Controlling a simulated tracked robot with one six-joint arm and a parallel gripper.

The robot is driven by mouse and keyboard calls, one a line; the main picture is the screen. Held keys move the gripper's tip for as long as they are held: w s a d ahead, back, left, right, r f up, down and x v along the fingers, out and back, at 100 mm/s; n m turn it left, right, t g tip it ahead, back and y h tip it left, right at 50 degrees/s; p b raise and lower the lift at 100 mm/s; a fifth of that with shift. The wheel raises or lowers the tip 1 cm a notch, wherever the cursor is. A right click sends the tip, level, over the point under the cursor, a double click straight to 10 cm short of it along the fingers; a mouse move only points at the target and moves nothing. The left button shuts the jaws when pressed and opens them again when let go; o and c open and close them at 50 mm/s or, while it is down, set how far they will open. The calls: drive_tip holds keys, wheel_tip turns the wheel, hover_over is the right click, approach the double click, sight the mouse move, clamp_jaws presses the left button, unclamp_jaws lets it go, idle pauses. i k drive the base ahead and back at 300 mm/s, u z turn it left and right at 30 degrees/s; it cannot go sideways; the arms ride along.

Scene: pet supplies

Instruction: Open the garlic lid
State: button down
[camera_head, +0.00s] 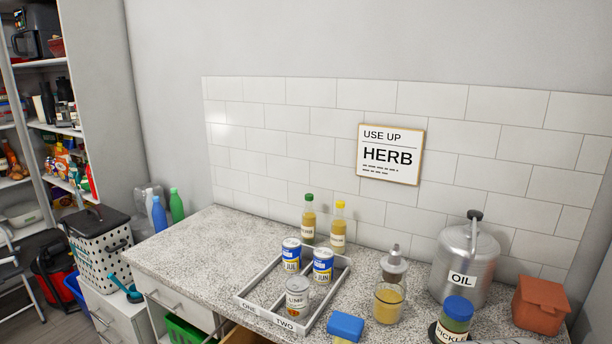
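No label reading garlic can be made out in the head view. An orange-brown lidded box (540,306) stands at the right end of the counter, its lid appearing shut; no writing shows on it. A jar labelled PICKLE (453,319) with a blue lid stands to its left, near the bottom edge. A blue-topped container (345,326) is partly cut off at the bottom edge. My gripper is not in view.
A metal OIL can (465,262) stands behind the pickle jar. A divided tray (255,306) holds several cans. A yellow-filled glass (387,304), a grey-topped dispenser (394,264) and two bottles (308,220) stand nearby. The counter's left part (205,250) is clear.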

sight(550, 296)
drive_tip(key=z, duration=0.65)
